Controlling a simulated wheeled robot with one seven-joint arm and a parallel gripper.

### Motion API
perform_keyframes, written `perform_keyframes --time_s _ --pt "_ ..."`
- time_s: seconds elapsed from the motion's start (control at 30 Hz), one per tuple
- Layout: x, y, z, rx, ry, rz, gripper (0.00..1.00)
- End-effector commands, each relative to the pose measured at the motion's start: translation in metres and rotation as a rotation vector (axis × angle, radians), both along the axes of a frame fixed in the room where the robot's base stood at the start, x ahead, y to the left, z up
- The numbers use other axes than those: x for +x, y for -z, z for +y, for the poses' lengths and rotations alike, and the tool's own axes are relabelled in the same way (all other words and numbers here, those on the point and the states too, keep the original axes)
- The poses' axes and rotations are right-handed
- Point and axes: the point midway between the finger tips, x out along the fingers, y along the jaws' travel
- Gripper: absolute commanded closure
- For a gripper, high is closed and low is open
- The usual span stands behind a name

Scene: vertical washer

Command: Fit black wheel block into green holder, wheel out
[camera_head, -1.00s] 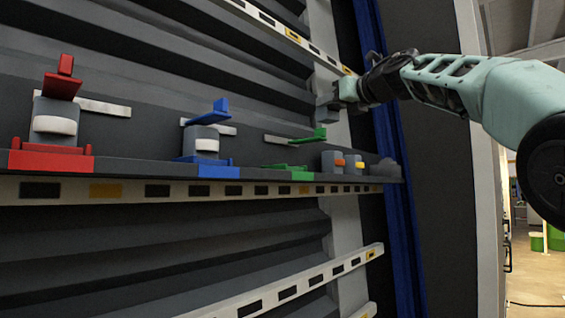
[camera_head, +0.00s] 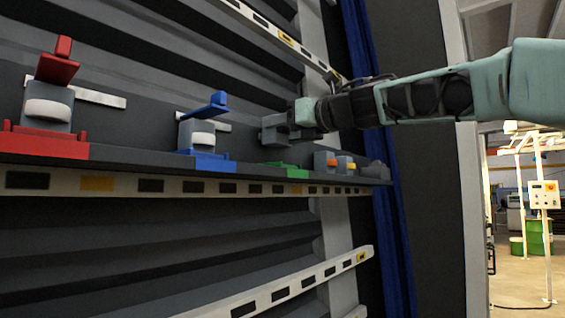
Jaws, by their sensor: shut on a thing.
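The green holder (camera_head: 287,171) is on the shelf, to the right of the blue one. My gripper (camera_head: 283,124) is shut on a grey block (camera_head: 270,136), just above the green holder. I cannot tell whether the block touches the holder. No black wheel shows on this block from here. The green holder's raised lever is hidden behind the block and my gripper.
The red holder (camera_head: 42,144) and the blue holder (camera_head: 206,163) each hold a grey block with a white wheel. Right of the green holder stand small blocks with an orange wheel (camera_head: 330,162) and a yellow wheel (camera_head: 350,166). Blue uprights stand farther right.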

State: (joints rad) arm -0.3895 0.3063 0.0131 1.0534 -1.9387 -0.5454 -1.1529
Motion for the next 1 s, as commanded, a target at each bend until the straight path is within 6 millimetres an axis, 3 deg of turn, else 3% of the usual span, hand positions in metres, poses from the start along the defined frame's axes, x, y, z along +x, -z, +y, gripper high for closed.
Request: perform_keyframes --time_s 0.43,0.7,0.73,0.8,1.0 --pt "0.000 0.053 -0.001 0.001 0.001 0.002 0.83" --pt "0.000 0.056 0.000 0.001 0.000 -0.001 0.83" --pt "0.000 0.056 0.000 0.001 0.000 -0.001 0.56" --pt "0.000 0.056 0.000 0.001 0.000 -0.001 0.37" --pt "0.000 0.056 0.000 0.001 0.000 -0.001 0.37"
